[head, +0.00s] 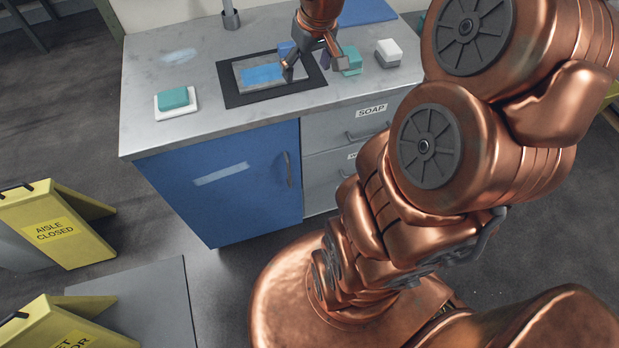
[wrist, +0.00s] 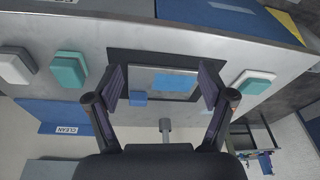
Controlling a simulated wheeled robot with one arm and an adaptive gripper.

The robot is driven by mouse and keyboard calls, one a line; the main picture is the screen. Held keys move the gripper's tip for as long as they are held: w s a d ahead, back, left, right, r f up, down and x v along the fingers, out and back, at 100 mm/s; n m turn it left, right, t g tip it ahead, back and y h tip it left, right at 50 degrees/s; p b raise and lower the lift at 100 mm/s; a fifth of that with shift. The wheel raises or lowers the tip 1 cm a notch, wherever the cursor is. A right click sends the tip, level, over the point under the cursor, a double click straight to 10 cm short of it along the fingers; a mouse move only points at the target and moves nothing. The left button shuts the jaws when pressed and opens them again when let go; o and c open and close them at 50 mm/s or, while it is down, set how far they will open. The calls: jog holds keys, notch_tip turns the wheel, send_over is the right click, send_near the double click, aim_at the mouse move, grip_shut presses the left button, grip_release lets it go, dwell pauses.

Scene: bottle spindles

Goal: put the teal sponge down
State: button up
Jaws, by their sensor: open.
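A teal sponge (head: 173,98) lies on a white dish (head: 160,106) at the left of the counter; it also shows in the wrist view (wrist: 252,82), at the right. A second teal sponge-like block (head: 350,62) with a pale layer stands right of my gripper; in the wrist view it is at the left (wrist: 67,69). My gripper (head: 312,66) is open and empty above the black-framed grey panel (head: 232,92). In the wrist view the two fingers (wrist: 160,88) are wide apart, with neither teal thing between them.
A small blue block (wrist: 138,98) sits near the panel's edge. A white and grey block (head: 388,52) stands farther right, and a blue mat marked CLEAN (wrist: 70,118) lies behind. A grey post (head: 230,15) rises at the back. Yellow signs (head: 55,228) stand on the floor.

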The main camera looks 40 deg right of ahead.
jog(key=s+a+f+g, duration=0.1)
jog(key=s+a+g, duration=0.1)
jog(key=s+a, duration=0.6)
jog(key=s+a+f+n+g, duration=0.1)
jog(key=s+a+g, duration=0.1)
jog(key=s+a, duration=0.6)
jog(key=s, duration=0.6)
jog(key=shift+s+a, duration=0.2)
jog(key=shift+a, duration=0.15)
jog(key=shift+f, duration=0.1)
jog(key=shift+c, duration=0.3)
